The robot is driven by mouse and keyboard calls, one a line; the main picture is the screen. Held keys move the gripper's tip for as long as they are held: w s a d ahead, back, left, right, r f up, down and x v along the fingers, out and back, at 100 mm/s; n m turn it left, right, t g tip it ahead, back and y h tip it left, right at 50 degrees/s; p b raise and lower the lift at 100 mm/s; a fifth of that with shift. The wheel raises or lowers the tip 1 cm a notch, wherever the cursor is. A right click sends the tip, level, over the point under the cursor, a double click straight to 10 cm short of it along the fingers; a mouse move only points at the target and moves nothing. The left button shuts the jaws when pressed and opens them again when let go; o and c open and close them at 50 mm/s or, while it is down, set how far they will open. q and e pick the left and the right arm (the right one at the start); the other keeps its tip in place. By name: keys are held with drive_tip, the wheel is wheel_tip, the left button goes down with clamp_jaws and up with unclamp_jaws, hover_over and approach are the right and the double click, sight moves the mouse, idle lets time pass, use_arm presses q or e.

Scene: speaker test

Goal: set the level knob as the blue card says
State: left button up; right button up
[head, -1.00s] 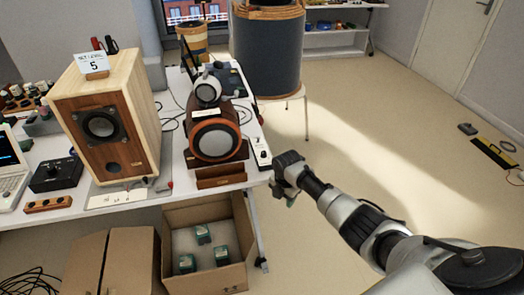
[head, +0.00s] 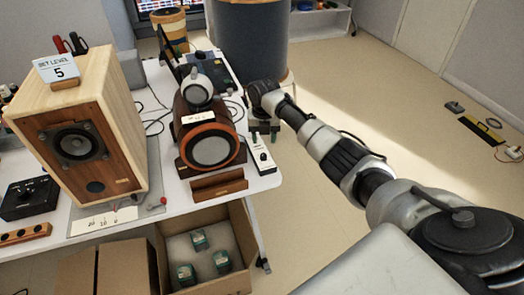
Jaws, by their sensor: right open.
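A pale card (head: 58,68) reading "SET LEVEL 5" in blue-grey stands on the wooden speaker (head: 108,135). A narrow white box (head: 260,158) with small dark controls lies at the table's right edge, beside the round-fronted speaker (head: 211,150). A black box (head: 29,199) with a knob on top sits at the far left. I cannot tell for sure which one carries the level knob, and no setting is readable. My right gripper (head: 264,132) is open, pointing down near the far end of the white box, apparently not touching it. My left gripper is not in view.
A large dark drum (head: 250,45) stands behind the table. A carton (head: 240,228) with several small green-labelled boxes is below the table front. Cables lie on the white tabletop (head: 165,205).

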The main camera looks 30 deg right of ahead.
sight(263, 154)
wheel_tip(263, 154, down, 5)
drive_tip(key=shift+f, duration=0.2)
drive_tip(key=shift+w+f, duration=0.1)
drive_tip(key=shift+f, duration=1.1)
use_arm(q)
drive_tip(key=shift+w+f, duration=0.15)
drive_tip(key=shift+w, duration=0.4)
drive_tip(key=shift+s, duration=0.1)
use_arm(e)
drive_tip(key=shift+c, duration=1.6)
clamp_jaws()
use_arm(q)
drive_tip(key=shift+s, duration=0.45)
